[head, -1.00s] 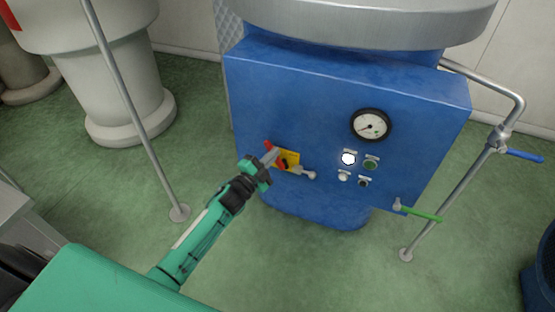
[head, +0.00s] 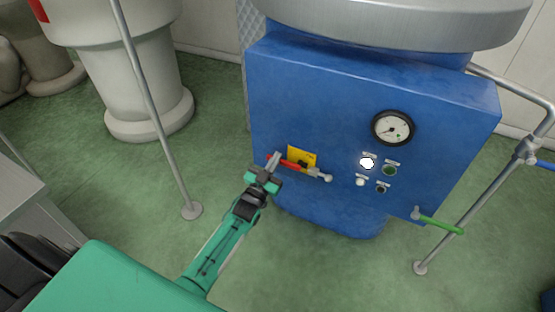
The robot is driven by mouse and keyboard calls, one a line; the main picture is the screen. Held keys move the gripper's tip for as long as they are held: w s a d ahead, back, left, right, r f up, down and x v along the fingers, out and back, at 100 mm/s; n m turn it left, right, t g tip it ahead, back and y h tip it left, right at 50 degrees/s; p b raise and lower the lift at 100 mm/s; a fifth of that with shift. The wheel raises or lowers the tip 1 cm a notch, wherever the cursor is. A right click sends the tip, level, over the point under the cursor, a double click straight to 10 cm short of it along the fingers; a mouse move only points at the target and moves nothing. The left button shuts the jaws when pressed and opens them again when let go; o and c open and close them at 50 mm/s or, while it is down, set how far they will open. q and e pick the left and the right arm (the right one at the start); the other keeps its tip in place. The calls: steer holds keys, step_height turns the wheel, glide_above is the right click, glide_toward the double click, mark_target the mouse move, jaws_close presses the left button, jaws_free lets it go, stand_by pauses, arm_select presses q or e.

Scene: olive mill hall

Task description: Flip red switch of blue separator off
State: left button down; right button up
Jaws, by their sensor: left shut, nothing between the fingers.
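The blue separator (head: 330,100) stands ahead with its control face toward me. Its red switch (head: 290,163) is a lever on a yellow plate (head: 303,154) at the left of that face. The lever lies nearly level, with its free end to the left. My left gripper (head: 274,159) is shut and empty, its fingertips at the lever's left end and covering part of it. I cannot tell whether they touch. My right gripper is out of view.
A gauge (head: 393,128), several small buttons and lamps and a small grey valve handle (head: 327,178) are on the same face. A green-handled valve (head: 440,223) sticks out at lower right. A thin metal post (head: 155,120) stands left of my arm. The green floor between is clear.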

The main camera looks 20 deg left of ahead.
arm_select(q)
steer(key=shift+a+f+n+y, duration=0.1)
steer(key=shift+f+n+y, duration=0.25)
steer(key=shift+n, duration=0.35)
steer(key=shift+a+f+n+y, duration=0.1)
steer(key=shift+f+n+y, duration=0.2)
steer(key=shift+n, duration=0.4)
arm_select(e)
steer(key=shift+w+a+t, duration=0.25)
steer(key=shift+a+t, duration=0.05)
